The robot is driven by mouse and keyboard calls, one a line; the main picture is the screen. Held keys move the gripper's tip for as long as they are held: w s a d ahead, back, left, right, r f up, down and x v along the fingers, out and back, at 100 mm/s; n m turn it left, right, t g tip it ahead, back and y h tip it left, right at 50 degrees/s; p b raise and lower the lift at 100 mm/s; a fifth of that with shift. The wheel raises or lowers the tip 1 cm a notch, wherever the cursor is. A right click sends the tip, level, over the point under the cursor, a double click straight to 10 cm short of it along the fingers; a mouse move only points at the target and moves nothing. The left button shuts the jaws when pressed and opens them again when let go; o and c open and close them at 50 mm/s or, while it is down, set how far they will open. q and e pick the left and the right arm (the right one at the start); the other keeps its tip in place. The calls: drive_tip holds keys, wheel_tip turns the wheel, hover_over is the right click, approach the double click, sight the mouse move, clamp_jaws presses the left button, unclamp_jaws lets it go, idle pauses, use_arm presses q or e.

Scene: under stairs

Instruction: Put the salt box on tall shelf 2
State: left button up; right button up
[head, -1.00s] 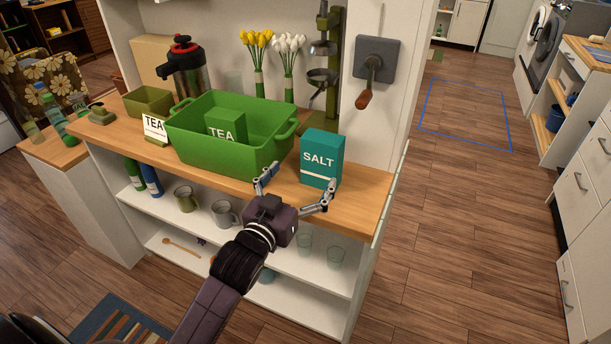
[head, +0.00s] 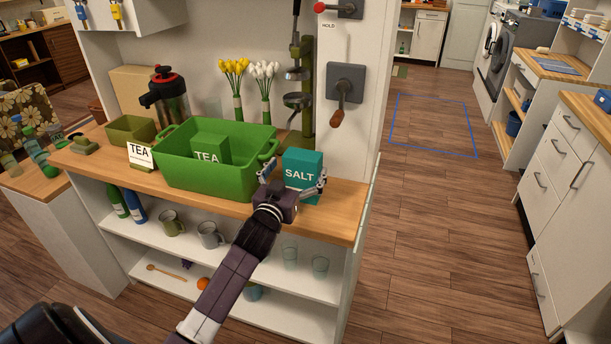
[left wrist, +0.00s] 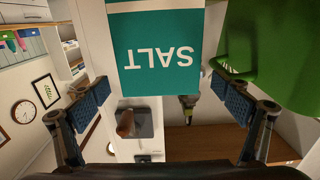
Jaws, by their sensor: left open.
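The teal salt box (head: 303,171) stands upright on the wooden counter (head: 338,198), just right of the green tub. My left gripper (head: 295,185) is open in front of the box, with a finger toward each side of it. In the left wrist view the salt box (left wrist: 158,50) appears upside down, centred between the open fingers and beyond their tips. I see no contact between fingers and box. The lower front of the box is partly hidden by the gripper in the head view. My right gripper is not in view. I cannot tell which shelf is tall shelf 2.
The green tub (head: 180,178) with a tea box (head: 209,155) inside stands close left of the salt box. A wall-mounted grey crank device (head: 346,84) is behind it at right. Mugs and glasses stand on the shelf below the counter. The floor at right is clear.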

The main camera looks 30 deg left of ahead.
use_arm(q)
drive_tip(key=shift+r+p+x, duration=0.25)
drive_tip(key=shift+p+x, duration=0.1)
drive_tip(key=shift+x, duration=0.75)
drive_tip(key=shift+w+a+f, duration=0.15)
drive_tip(key=shift+w, duration=0.7)
drive_tip(key=c, duration=2)
drive_tip(key=shift+c, duration=0.6)
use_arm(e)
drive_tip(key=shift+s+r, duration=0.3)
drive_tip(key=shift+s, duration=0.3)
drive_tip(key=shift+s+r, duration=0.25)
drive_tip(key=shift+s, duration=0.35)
